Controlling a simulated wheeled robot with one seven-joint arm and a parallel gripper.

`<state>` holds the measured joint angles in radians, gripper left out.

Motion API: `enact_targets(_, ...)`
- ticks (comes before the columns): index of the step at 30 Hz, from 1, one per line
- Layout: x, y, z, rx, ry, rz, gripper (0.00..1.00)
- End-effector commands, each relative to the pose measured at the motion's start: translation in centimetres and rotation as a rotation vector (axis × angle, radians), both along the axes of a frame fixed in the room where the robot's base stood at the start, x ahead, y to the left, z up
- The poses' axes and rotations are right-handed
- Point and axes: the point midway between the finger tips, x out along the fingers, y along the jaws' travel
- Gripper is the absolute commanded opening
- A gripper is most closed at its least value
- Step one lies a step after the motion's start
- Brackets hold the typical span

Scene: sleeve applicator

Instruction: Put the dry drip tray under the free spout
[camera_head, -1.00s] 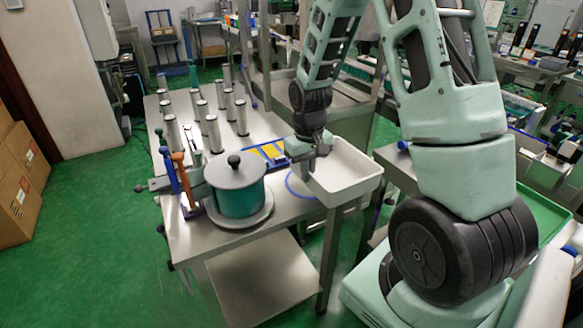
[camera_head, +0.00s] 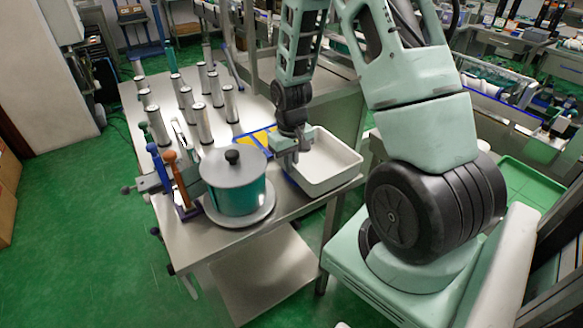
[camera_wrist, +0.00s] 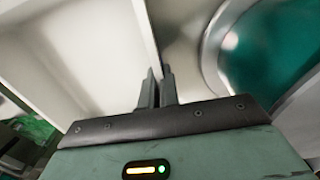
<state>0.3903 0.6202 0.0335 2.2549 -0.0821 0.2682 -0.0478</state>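The white rectangular drip tray (camera_head: 335,168) is at the right end of the steel table, upright and empty inside. It covers most of a blue outline on the tabletop. My gripper (camera_head: 291,158) is at the tray's left wall. In the wrist view, the fingers (camera_wrist: 158,88) are closed on the wall of the tray (camera_wrist: 95,45), with its inside to the left. I cannot tell whether the tray touches the table. A lidded teal pot (camera_head: 236,185) stands just left of the tray on a round grey base. I cannot make out a spout.
Orange-, blue- and green-handled tools (camera_head: 172,165) stand left of the pot. Several metal cylinders (camera_head: 201,120) stand on the table (camera_head: 150,85) behind. A yellow and blue flat item (camera_head: 258,137) lies behind the gripper. A steel cabinet (camera_head: 340,105) stands close behind the tray.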

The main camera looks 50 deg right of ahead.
Motion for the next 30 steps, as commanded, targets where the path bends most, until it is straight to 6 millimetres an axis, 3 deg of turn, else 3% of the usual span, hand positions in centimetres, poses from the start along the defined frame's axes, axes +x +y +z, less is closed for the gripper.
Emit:
enact_targets(4,0.0,0.0,-1.6,0.0,0.001,0.001,0.0)
enact_targets(17,0.1,0.0,-2.3,-0.001,-0.002,0.0,0.0)
enact_targets(18,0.0,0.0,-2.2,0.0,-0.001,0.0,0.15)
enact_targets(19,0.0,0.0,-2.2,0.0,-0.001,0.0,0.23)
enact_targets(20,0.0,0.0,-2.2,0.0,-0.001,0.0,0.25)
enact_targets(30,0.1,0.0,-1.6,0.0,-0.002,0.0,0.25)
